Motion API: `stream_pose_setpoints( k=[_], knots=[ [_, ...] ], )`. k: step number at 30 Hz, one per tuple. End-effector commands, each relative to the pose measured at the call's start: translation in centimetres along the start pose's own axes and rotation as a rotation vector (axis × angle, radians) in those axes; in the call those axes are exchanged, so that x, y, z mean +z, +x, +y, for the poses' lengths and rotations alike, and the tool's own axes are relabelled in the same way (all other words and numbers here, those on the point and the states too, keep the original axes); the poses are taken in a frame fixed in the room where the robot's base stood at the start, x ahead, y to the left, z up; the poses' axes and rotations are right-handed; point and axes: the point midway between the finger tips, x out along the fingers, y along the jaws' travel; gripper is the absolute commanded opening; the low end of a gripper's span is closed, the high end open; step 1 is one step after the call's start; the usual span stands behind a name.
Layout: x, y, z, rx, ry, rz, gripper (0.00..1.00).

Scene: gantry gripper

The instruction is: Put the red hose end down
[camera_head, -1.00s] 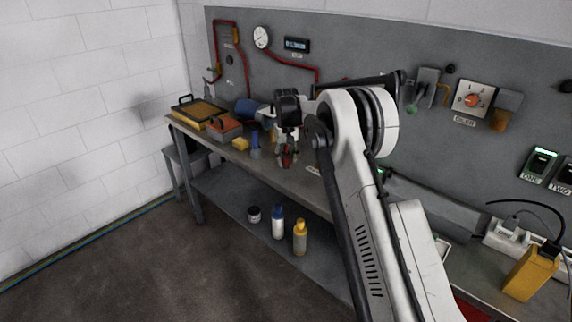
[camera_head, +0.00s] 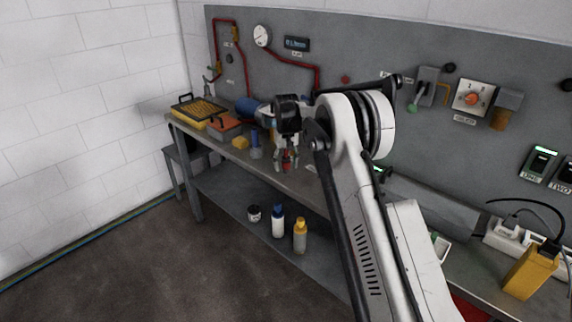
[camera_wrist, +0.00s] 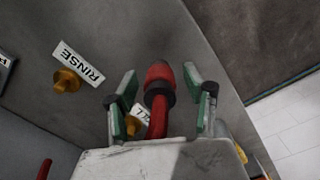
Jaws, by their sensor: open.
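The red hose end (camera_wrist: 158,88) shows in the wrist view between the two fingers of my gripper (camera_wrist: 162,98). It has a red tip, a dark collar and a red hose running back toward the wrist. My gripper is open, with a visible gap on each side of the hose end. In the head view my gripper (camera_head: 286,160) is low over the front part of the bench (camera_head: 305,187), with the red hose end (camera_head: 287,164) between its fingers. Whether the hose end rests on the bench is unclear.
A brass fitting (camera_wrist: 67,81) stands by a RINSE label (camera_wrist: 79,64) in the wrist view. Bottles (camera_head: 278,222) stand on the lower shelf.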

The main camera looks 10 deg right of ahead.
Motion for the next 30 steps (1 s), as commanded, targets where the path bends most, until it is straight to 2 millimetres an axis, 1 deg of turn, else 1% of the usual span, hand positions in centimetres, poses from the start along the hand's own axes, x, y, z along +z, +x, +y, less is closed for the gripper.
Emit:
stream_pose_setpoints(
  k=[5, 8, 15, 18, 21, 26, 29, 30],
  knots=[
    [0.0, -1.5, 0.0, 0.0, 0.0, 0.0, 0.47],
    [0.0, -3.3, 0.0, 0.0, 0.0, 0.0, 0.47],
    [0.0, -8.1, 0.0, 0.0, 0.0, 0.0, 0.47],
    [0.0, -9.8, 0.0, 0.0, 0.0, 0.0, 0.47],
    [0.0, -11.1, 0.0, 0.0, 0.0, 0.0, 0.47],
    [0.1, -12.2, 0.0, 0.0, 0.0, 0.001, 0.47],
    [0.6, -13.3, -0.1, 0.001, 0.001, 0.009, 0.47],
    [0.9, -13.9, -0.1, 0.001, 0.002, 0.016, 0.47]
  ],
)
